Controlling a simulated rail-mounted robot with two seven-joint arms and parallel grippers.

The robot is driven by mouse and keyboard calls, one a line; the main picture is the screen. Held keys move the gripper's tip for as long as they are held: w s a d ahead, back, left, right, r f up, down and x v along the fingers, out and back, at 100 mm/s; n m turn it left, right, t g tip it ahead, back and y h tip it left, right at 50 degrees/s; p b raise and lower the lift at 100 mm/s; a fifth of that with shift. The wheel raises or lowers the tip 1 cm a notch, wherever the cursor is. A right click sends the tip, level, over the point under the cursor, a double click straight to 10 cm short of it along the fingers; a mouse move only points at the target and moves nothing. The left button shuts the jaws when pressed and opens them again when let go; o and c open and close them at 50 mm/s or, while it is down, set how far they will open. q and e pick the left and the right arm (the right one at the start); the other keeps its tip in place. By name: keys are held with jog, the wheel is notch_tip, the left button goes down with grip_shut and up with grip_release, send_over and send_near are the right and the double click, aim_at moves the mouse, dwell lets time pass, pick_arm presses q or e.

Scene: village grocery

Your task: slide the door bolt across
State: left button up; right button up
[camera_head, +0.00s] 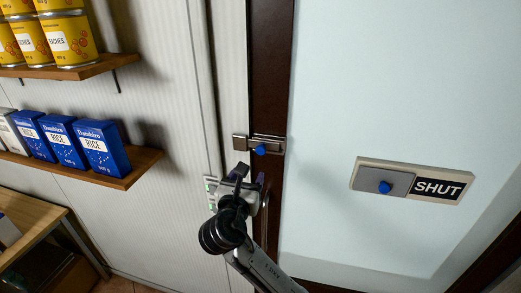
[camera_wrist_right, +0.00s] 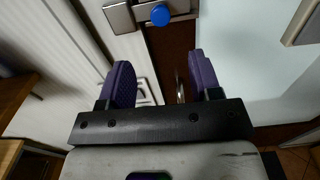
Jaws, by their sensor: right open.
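The door bolt (camera_head: 269,144) is a metal slide with a blue knob (camera_head: 261,150), mounted on the dark brown door frame beside the pale door. A metal keeper (camera_head: 240,143) sits just left of it, on the light wall side. My right gripper (camera_head: 247,177) is just below the bolt, open and empty, not touching the knob. In the right wrist view, the blue knob (camera_wrist_right: 161,15) is at the top, beyond and between my two purple fingers (camera_wrist_right: 160,80). My left gripper is not in view.
A sign plate reading SHUT (camera_head: 437,188), with a grey slider and blue knob (camera_head: 385,187), is on the door to the right. Shelves with yellow cans (camera_head: 65,40) and blue rice boxes (camera_head: 100,147) stand at left. A switch panel (camera_head: 211,188) is beside my right gripper.

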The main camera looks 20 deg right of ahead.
aim_at(260, 151)
jog(key=p+x, duration=0.2)
jog(key=x, duration=1.1)
jog(key=shift+w+d+p, duration=0.2)
jog(key=shift+d+p, duration=0.05)
jog(key=shift+p, duration=0.1)
jog(key=shift+c, duration=0.4)
grip_shut()
